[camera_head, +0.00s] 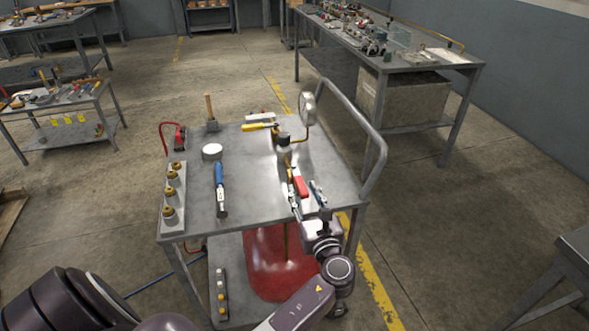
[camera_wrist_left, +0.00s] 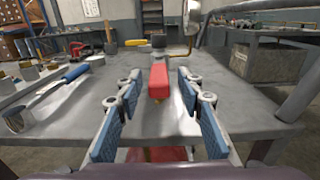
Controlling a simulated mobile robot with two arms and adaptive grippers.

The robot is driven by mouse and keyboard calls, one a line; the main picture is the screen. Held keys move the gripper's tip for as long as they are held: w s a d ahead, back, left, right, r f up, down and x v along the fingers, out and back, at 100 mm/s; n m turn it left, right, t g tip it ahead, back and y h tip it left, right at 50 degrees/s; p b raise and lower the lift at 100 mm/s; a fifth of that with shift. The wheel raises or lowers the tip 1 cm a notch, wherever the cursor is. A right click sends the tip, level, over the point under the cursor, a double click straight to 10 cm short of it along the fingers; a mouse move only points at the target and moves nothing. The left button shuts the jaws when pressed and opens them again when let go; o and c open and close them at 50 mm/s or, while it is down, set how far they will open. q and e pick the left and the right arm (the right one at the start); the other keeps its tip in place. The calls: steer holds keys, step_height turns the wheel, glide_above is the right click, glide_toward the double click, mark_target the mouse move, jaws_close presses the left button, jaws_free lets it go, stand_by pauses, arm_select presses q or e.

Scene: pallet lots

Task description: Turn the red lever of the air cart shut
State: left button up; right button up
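The red lever (camera_head: 300,187) is on the air cart (camera_head: 250,190), near the right side of its grey top. In the left wrist view the red lever (camera_wrist_left: 158,80) points toward me, between the finger pads. My left gripper (camera_head: 307,198) is open, with one finger on each side of the lever. In the wrist view a gap shows between each blue pad of the gripper (camera_wrist_left: 158,92) and the lever. The lever's far end meets a dark fitting (camera_head: 284,142), partly hidden in the wrist view. My right gripper is not in view.
A round gauge (camera_head: 308,108) and a yellow-handled part (camera_head: 260,127) stand beyond the lever. A blue-handled tool (camera_head: 220,185) and several brass-topped fittings (camera_head: 170,192) lie left. A handrail (camera_head: 350,120) rises at the right. A red tank (camera_head: 275,265) is below.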

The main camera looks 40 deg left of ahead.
mark_target(297, 177)
arm_select(q)
steer(key=x, duration=0.7)
steer(key=shift+w+a, duration=0.1)
steer(key=shift+a, duration=0.2)
steer(key=shift+r, duration=0.1)
jaws_close()
